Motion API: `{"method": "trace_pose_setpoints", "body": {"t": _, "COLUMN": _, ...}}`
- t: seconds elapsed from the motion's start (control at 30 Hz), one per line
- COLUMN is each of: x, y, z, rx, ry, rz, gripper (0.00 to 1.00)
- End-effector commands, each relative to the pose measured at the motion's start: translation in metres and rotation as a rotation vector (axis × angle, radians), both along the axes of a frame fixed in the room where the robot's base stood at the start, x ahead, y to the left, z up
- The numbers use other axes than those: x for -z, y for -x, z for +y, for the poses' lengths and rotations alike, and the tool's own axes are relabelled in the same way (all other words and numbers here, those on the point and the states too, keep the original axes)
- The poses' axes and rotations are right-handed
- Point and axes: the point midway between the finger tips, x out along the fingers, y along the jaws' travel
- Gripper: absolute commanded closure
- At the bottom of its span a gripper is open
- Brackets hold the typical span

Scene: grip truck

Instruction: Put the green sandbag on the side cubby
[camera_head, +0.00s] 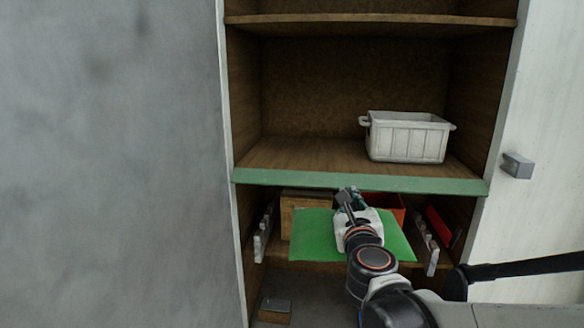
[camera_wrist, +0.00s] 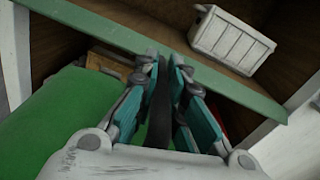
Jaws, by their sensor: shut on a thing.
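The green sandbag (camera_head: 313,238) hangs from my gripper (camera_head: 346,196), in front of the lower compartment of the wooden cubby (camera_head: 300,156). In the wrist view the sandbag (camera_wrist: 62,122) fills the lower left. My gripper (camera_wrist: 166,66) has its teal fingers closed around a dark strap (camera_wrist: 160,112), which looks like the sandbag's handle. The fingertips are just below and in front of the green-edged shelf. The far side of the sandbag is hidden by my wrist.
A white basket (camera_head: 408,138) stands on the middle shelf at the right; the shelf's left is clear. The green shelf edge (camera_head: 300,178) is close above my gripper. Below are a wooden box (camera_head: 304,201), a red-orange bin (camera_head: 398,207) and side rails (camera_head: 263,233).

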Motion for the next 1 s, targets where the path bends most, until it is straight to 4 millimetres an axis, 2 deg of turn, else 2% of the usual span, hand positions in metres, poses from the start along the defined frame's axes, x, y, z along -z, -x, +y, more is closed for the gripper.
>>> {"method": "trace_pose_setpoints", "body": {"t": 0.03, "x": 0.008, "y": -0.007, "z": -0.010, "rx": 0.002, "ry": 0.001, "rz": 0.000, "gripper": 1.00}}
{"method": "trace_pose_setpoints", "body": {"t": 0.3, "x": 0.048, "y": -0.032, "z": -0.047, "rx": -0.014, "ry": 0.000, "rz": 0.000, "gripper": 1.00}}
{"method": "trace_pose_setpoints", "body": {"t": 1.0, "x": 0.140, "y": -0.090, "z": -0.133, "rx": -0.052, "ry": -0.001, "rz": 0.000, "gripper": 1.00}}
